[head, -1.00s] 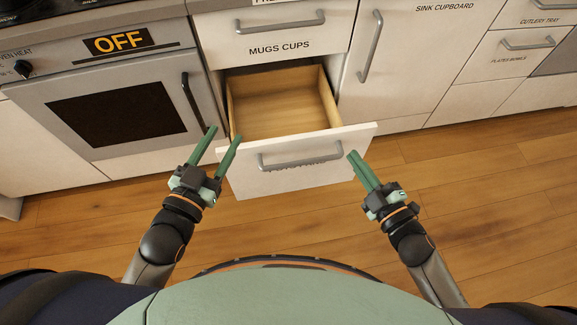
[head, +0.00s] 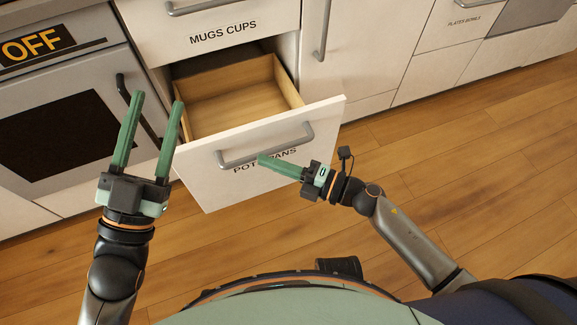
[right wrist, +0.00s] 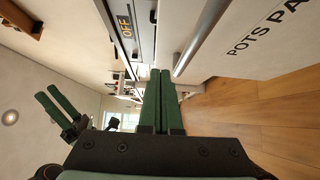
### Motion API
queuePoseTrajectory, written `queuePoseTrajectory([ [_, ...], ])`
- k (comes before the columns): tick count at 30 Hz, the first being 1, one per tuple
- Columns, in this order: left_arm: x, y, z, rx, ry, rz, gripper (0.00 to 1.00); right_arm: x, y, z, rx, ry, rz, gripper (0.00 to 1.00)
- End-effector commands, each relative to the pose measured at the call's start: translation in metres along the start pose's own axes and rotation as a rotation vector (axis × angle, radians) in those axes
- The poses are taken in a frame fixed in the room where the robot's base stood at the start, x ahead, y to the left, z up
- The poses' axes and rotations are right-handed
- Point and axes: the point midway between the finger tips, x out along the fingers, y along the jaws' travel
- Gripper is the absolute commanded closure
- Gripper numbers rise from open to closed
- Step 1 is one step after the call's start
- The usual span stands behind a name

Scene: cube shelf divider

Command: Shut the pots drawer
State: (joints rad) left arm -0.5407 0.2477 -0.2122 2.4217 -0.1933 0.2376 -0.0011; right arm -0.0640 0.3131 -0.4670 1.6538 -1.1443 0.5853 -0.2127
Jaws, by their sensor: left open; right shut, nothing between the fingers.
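The pots drawer (head: 205,187) stands pulled out below the mugs cups drawer, its wooden inside empty where I can see it. Its front has a grey bar handle (head: 235,159) and a label partly hidden by my right gripper. My right gripper (head: 262,160) is shut and empty, lying across the drawer front near the handle; I cannot tell whether it touches. In the right wrist view its fingers (right wrist: 160,90) are together, with the drawer front (right wrist: 262,32) to the right. My left gripper (head: 155,100) is open and empty, left of the drawer, in front of the oven.
The oven (head: 55,140) with its door handle is at the left. The mugs cups drawer (head: 225,35) above looks shut. A cupboard (head: 360,50) stands to the right. The wooden floor (head: 480,170) at the right is clear.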

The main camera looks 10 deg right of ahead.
Motion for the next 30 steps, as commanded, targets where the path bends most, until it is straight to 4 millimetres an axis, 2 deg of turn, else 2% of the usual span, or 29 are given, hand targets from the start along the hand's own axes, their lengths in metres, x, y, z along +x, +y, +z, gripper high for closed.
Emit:
queuePoseTrajectory([
  [1,0.000,0.000,-0.004,0.007,0.022,0.001,0.50,0.013,0.001,0.000,-0.001,0.001,0.005,1.00],
  [5,0.001,-0.001,-0.024,0.029,0.101,0.006,0.50,0.040,0.000,0.002,-0.002,0.000,0.004,1.00],
  [9,-0.002,0.000,-0.050,0.059,0.211,0.012,0.50,0.051,-0.001,0.017,-0.001,-0.002,0.001,1.00],
  [15,-0.005,0.001,-0.072,0.086,0.303,0.020,0.50,0.060,-0.001,0.026,0.000,-0.001,0.000,1.00],
  [30,-0.006,0.001,-0.078,0.091,0.326,0.022,0.50,0.062,0.000,0.029,0.001,-0.001,0.001,1.00],
])
